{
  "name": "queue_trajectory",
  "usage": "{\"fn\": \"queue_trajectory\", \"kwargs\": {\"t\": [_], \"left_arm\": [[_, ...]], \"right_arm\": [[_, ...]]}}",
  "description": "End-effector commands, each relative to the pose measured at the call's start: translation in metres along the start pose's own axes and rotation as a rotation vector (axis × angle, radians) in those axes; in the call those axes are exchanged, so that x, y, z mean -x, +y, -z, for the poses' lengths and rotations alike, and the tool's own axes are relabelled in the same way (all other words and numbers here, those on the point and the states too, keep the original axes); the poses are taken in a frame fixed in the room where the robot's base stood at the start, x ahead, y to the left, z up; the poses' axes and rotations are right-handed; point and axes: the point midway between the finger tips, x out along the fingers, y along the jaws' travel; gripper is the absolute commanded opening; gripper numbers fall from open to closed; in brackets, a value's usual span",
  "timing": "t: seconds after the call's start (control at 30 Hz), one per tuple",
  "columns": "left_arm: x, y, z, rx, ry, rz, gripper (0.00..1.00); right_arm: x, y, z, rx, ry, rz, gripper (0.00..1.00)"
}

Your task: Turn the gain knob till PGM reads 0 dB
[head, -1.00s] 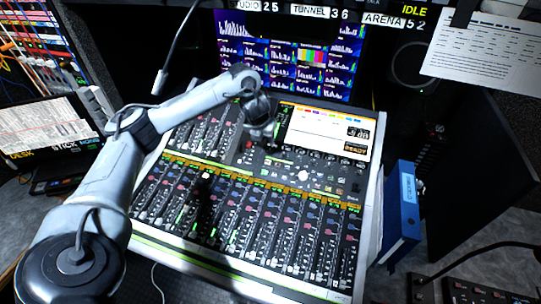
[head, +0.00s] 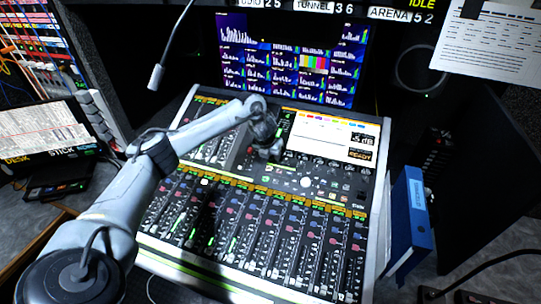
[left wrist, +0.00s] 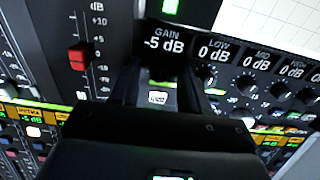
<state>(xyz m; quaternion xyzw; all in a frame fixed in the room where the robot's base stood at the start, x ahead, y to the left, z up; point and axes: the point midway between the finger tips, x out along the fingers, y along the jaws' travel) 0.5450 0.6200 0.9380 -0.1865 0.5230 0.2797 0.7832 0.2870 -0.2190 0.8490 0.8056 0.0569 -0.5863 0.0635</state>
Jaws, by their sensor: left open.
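The mixing console (head: 377,200) fills the middle of the head view. My left gripper (head: 268,150) is over its upper panel, just left of the white screen. In the left wrist view the open gripper (left wrist: 159,92) points down at the panel below the GAIN readout (left wrist: 164,39), which shows -5 dB. The gain knob is not clearly visible; the fingers and dark shadow cover its place, so I cannot tell whether they touch it. The large readout (head: 362,139) on the console screen (head: 318,138) shows a dB value, its sign too small to read. My right gripper is not in view.
A red fader cap (left wrist: 80,56) is left of the gripper. Other knobs (left wrist: 246,84) sit close on its right. A gooseneck microphone (head: 156,77) hangs at upper left. A blue binder (head: 411,222) stands at the console's right edge.

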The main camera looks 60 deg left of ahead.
Motion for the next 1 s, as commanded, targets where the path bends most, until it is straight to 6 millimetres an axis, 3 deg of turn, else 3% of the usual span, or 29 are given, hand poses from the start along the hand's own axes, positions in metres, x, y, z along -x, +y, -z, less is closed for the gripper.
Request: {"fn": "queue_trajectory", "kwargs": {"t": [0.23,0.57,1.0], "left_arm": [[-0.0007,0.0,0.0001,0.0,0.0,0.0,0.46],[-0.0005,0.0002,0.0001,0.0,0.0,0.0,0.0],[0.0017,0.0,-0.0005,-0.093,0.002,-0.002,0.0]], "right_arm": [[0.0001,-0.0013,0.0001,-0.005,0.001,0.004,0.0],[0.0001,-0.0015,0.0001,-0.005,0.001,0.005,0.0],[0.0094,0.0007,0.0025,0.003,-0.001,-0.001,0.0]]}}
